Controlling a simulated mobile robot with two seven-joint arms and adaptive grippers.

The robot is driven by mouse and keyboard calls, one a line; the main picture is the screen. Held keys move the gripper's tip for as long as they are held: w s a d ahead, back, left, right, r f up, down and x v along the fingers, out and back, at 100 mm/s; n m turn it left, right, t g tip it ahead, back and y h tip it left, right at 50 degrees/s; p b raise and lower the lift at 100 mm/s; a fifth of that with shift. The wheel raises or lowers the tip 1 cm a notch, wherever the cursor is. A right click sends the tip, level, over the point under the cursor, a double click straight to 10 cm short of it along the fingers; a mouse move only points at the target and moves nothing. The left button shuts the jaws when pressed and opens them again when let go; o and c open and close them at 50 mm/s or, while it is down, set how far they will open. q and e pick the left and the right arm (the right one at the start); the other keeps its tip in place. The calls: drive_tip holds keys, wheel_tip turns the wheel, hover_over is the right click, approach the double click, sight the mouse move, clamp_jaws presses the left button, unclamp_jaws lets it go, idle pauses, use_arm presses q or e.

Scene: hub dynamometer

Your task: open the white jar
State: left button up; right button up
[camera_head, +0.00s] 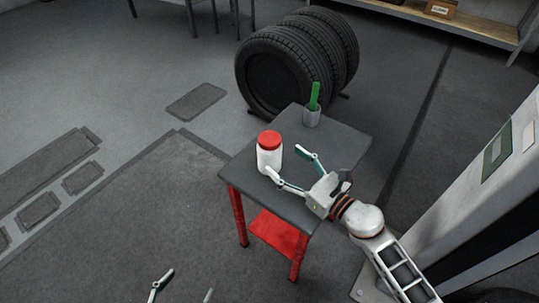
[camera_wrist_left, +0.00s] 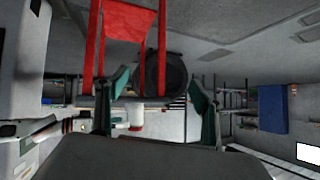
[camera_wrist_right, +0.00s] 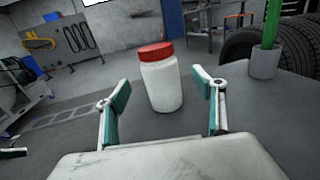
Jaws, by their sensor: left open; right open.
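The white jar (camera_head: 269,158) with its red lid (camera_head: 269,140) stands upright on the grey top of the small red table (camera_head: 333,148). My right gripper (camera_head: 289,168) is open just to the right of the jar, its fingers pointing at it. In the right wrist view the jar (camera_wrist_right: 162,86) stands ahead, between and beyond the open fingertips (camera_wrist_right: 163,92), apart from them. My left gripper (camera_head: 182,292) is open and empty, low at the bottom edge of the head view, away from the table. In the left wrist view the jar (camera_wrist_left: 136,115) appears small and upside down.
A grey cup (camera_head: 311,117) holding a green-handled item (camera_head: 314,96) stands at the table's back corner. Black tyres (camera_head: 290,62) stand behind the table. A pale cabinet or post (camera_head: 480,190) is at right. Floor left of the table is clear.

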sight(278, 163)
wheel_tip(278, 163, down, 4)
drive_tip(key=shift+s+f+b, duration=0.1)
drive_tip(key=shift+s+b, duration=0.05)
drive_tip(key=shift+b, duration=0.5)
drive_tip(key=shift+w+a+r, duration=0.2)
drive_tip(key=shift+w+r, duration=0.15)
drive_tip(key=shift+r, duration=0.05)
drive_tip(key=shift+w+a+r, duration=0.15)
drive_tip(key=shift+w+a, duration=0.2)
drive_tip(key=x, duration=0.5)
drive_tip(key=shift+w+a, duration=0.3)
drive_tip(key=c, duration=1.6)
use_arm(q)
drive_tip(key=shift+w+d+r+h, duration=0.1)
drive_tip(key=shift+w+d+h, duration=0.05)
drive_tip(key=shift+d, duration=0.25)
drive_tip(key=shift+w+d+r+h, duration=0.1)
drive_tip(key=shift+d+h, duration=0.05)
drive_tip(key=shift+d, duration=0.2)
use_arm(e)
drive_tip(key=shift+r, duration=0.15)
